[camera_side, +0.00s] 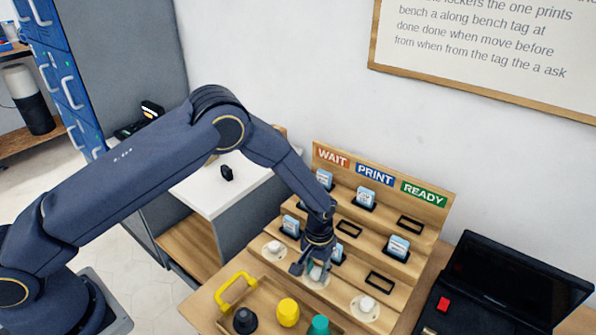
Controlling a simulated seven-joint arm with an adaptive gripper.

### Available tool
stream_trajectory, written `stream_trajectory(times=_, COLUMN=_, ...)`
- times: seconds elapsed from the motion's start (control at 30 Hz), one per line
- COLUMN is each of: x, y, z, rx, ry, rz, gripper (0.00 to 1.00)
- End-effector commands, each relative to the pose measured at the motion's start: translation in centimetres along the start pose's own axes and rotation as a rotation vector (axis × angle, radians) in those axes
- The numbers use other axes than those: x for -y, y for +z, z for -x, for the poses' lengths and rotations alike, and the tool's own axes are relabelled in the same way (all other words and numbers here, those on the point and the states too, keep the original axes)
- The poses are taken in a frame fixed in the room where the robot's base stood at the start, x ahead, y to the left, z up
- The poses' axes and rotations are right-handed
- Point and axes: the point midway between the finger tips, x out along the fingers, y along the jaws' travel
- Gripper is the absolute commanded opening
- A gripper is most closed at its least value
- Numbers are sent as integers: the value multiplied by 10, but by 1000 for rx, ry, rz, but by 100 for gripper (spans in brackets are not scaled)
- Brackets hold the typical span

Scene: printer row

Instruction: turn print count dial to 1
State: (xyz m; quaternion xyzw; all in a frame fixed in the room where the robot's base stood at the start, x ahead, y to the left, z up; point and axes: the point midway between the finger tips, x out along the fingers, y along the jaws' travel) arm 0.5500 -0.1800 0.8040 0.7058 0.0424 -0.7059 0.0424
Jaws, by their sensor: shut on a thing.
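A wooden stepped rack has three white dials on pale round plates along its front step: a left dial (273,248), a middle dial (316,273) and a right dial (366,304). The middle one lies roughly in line with the blue PRINT label (375,175). My gripper (312,269) points down at the middle dial and is shut on it. Its fingers hide much of that dial. The numbers and the pointing direction of the dials are too small to read.
Blue-white cards (365,197) stand in several rack slots; other slots are empty. In front is a wooden tray with a yellow handle (236,291), holding black, yellow (287,312) and teal (319,326) pieces. A black open case (510,295) stands at right.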

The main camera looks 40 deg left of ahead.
Motion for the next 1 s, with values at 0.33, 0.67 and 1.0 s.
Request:
stream_trajectory(times=0.33, x=0, y=0, z=1, rx=0, ry=0, rz=-287, gripper=0)
stream_trajectory(times=0.67, x=0, y=0, z=1, rx=0, ry=0, rz=-448, gripper=0)
stream_trajectory(times=1.0, x=0, y=0, z=1, rx=-1, ry=0, rz=-492, gripper=0)
